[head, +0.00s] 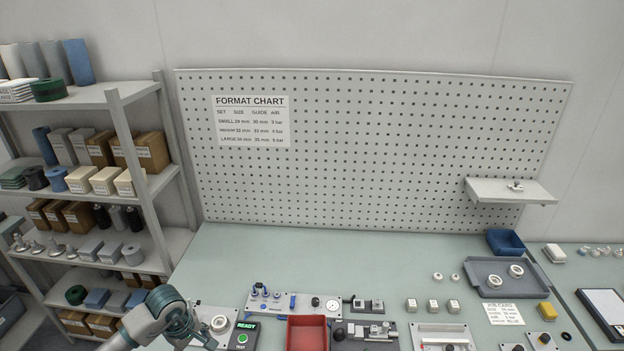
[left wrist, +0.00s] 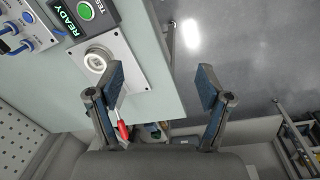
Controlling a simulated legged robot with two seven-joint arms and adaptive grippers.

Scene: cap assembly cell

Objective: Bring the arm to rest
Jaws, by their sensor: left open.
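My left arm (head: 165,312) comes in at the bottom left of the head view, beside the front left part of the bench. My left gripper (left wrist: 158,92) is open in the left wrist view, with its two blue-padded fingers wide apart and nothing between them. Its left finger overlaps the edge of a metal plate with a white ring (left wrist: 95,61). The right finger is over the grey floor beyond the bench edge. The fingertips are hard to make out in the head view. My right gripper is not in view.
A box with a green READY display (head: 243,337) stands right of my arm, next to the ring plate (head: 218,323). A red bin (head: 307,333) and several fixtures line the bench front. A loaded shelf rack (head: 130,165) stands left. The bench middle (head: 330,260) is clear.

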